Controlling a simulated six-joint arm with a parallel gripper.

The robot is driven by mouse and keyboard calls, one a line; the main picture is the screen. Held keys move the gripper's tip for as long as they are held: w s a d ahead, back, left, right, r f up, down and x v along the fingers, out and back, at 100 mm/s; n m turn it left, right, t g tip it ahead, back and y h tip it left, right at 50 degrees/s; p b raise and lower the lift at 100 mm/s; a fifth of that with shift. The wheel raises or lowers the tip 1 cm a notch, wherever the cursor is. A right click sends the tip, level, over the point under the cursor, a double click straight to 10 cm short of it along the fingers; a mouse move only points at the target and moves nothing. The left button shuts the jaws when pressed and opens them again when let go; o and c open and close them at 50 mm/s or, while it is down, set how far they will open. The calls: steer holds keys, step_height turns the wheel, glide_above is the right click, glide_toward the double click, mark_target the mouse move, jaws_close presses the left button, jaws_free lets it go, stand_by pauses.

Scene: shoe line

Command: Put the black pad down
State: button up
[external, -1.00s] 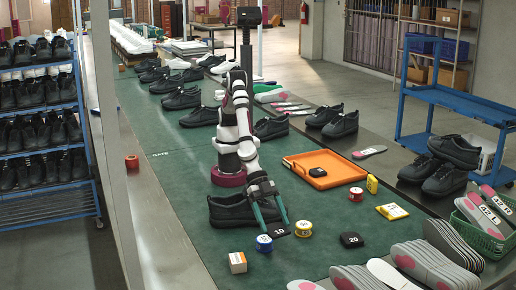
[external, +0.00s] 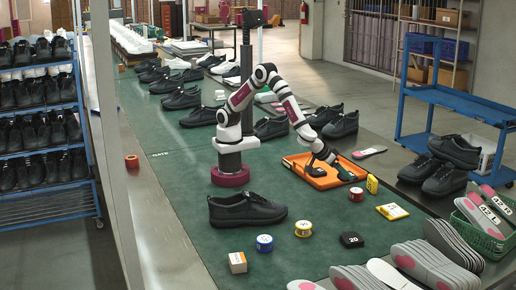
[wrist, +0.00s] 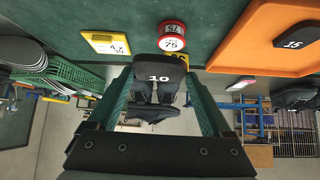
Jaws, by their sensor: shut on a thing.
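The black pad marked 10 (wrist: 160,72) is held between the two green fingers of my gripper (wrist: 165,95) in the wrist view. In the external view my gripper (external: 338,166) is at the right part of the orange tray (external: 299,163), with the held pad (external: 347,175) near the tray's right edge. I cannot tell how high above the tray the pad is. A black pad marked 20 (external: 351,239) lies on the green table towards the front.
A red-rimmed round tin marked 75 (wrist: 172,42) and a yellow block (external: 372,184) stand close to the tray. A yellow card (external: 392,211), a yellow tin (external: 303,228), a blue tin (external: 264,243) and a black shoe (external: 245,208) are on the table.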

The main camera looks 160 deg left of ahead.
steer(key=s+a+n+g, duration=0.4)
steer(key=s+a+n, duration=0.15)
steer(key=s, duration=0.55)
steer(key=n+g+h, duration=0.3)
steer(key=n, duration=0.2)
glide_above(328, 168)
steer(key=shift+m, duration=0.25)
step_height(328, 168, down, 6)
steer(key=shift+w+d+f, duration=0.1)
steer(key=shift+d+f, duration=0.05)
steer(key=f, duration=0.4)
steer(key=shift+s+a, duration=0.3)
steer(key=shift+f, duration=0.3)
steer(key=o, duration=1.2)
steer(key=shift+f, duration=0.1)
steer(key=shift+c, duration=0.2)
